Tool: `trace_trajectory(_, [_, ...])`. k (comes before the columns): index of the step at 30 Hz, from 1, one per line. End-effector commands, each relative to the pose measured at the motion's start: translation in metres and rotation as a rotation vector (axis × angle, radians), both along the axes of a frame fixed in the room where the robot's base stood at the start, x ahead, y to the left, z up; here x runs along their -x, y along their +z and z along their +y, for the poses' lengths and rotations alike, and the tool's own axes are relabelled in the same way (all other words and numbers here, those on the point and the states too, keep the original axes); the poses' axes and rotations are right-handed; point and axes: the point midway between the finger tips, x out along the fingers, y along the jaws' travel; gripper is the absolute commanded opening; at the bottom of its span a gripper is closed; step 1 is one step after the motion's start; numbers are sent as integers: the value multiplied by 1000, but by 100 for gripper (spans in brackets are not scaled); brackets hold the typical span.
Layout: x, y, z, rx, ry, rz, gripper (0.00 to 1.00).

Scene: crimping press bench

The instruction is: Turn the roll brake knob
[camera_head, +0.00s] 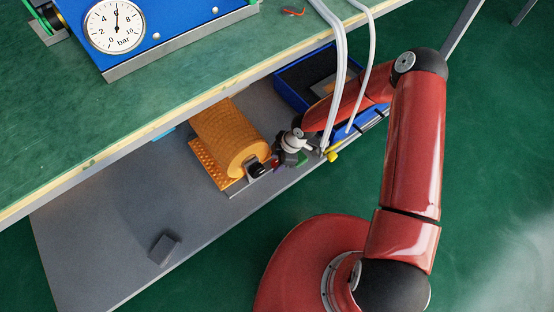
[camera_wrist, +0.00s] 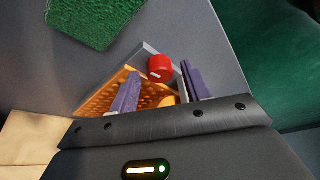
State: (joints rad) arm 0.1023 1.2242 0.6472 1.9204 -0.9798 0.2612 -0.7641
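The red brake knob (camera_wrist: 160,67) shows in the wrist view, with a pale mark on its face, next to a grey bracket (camera_wrist: 140,55). My gripper (camera_wrist: 160,72) has two purple fingers standing apart, one on each side of the knob in the picture. I see gaps at both sides, and I cannot tell how far the knob lies beyond the fingertips. In the head view my gripper (camera_head: 279,161) is low at the right end of the orange roll (camera_head: 228,138). The red knob cannot be made out there. Orange perforated strip (camera_wrist: 103,96) shows behind the left finger.
The roll sits on a grey lower shelf (camera_head: 120,215) under the green bench top (camera_head: 60,110). A dark blue bin (camera_head: 290,85) stands behind my arm. White hoses (camera_head: 340,60) hang close by my arm. A small grey block (camera_head: 164,249) lies on the shelf at front left.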

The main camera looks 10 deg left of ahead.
Motion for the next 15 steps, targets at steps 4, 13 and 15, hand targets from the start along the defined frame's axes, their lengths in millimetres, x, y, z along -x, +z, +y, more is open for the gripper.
trace_trajectory(4, [0, 0, 0, 0, 0, 0, 27])
trace_trajectory(13, [0, -2, 0, 1, -19, -1, 5])
trace_trajectory(15, [1, -3, 0, 2, -51, -1, 5])
